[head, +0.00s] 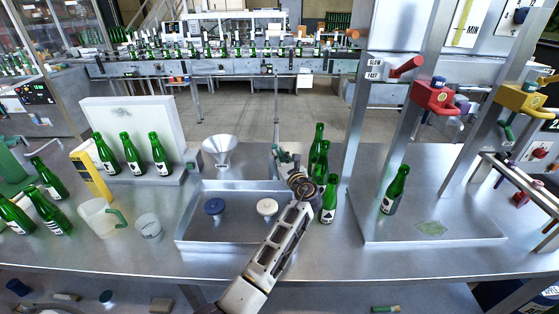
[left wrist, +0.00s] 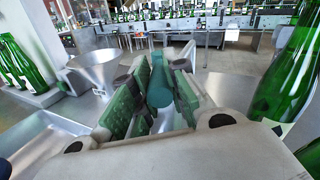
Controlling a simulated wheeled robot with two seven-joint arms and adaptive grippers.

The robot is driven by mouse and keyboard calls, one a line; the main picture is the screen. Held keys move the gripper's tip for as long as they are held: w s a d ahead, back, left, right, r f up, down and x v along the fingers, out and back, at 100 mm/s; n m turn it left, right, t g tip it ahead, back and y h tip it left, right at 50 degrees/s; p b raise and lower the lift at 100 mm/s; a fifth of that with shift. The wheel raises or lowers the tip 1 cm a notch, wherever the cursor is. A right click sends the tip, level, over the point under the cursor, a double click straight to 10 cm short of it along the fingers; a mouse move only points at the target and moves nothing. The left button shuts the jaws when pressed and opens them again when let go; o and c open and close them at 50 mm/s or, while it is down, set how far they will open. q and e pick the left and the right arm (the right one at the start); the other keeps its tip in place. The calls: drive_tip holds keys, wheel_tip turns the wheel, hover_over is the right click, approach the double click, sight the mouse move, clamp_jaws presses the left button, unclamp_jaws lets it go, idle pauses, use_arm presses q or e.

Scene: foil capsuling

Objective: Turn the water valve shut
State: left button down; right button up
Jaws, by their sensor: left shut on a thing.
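My left gripper (head: 287,160) reaches in over the back right corner of the shallow steel tray, just left of a few green bottles. In the left wrist view its green-padded fingers (left wrist: 160,95) are shut on a teal rounded piece (left wrist: 159,92) between them. This looks like a handle, but the fingers hide most of it, so I cannot tell for sure that it is the water valve or how far it is turned. In the head view it is too small and covered to make out. My right gripper is not in view.
Green bottles (head: 328,200) stand close right of the gripper. A steel funnel (head: 219,150) is to its left. The shallow tray (head: 190,232) holds a blue and a white round piece. A pitcher (head: 97,218) and a clear cup (head: 148,228) stand left. Red (head: 433,97) and yellow (head: 520,98) fixtures are at right.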

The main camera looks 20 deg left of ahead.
sight(281, 155)
use_arm(q)
drive_tip(key=shift+r, duration=0.15)
drive_tip(key=c, duration=1.4)
unclamp_jaws()
drive_tip(key=shift+r, duration=0.1)
drive_tip(key=shift+o, duration=0.2)
drive_tip(key=shift+r, duration=4.75)
drive_tip(key=shift+c, duration=0.5)
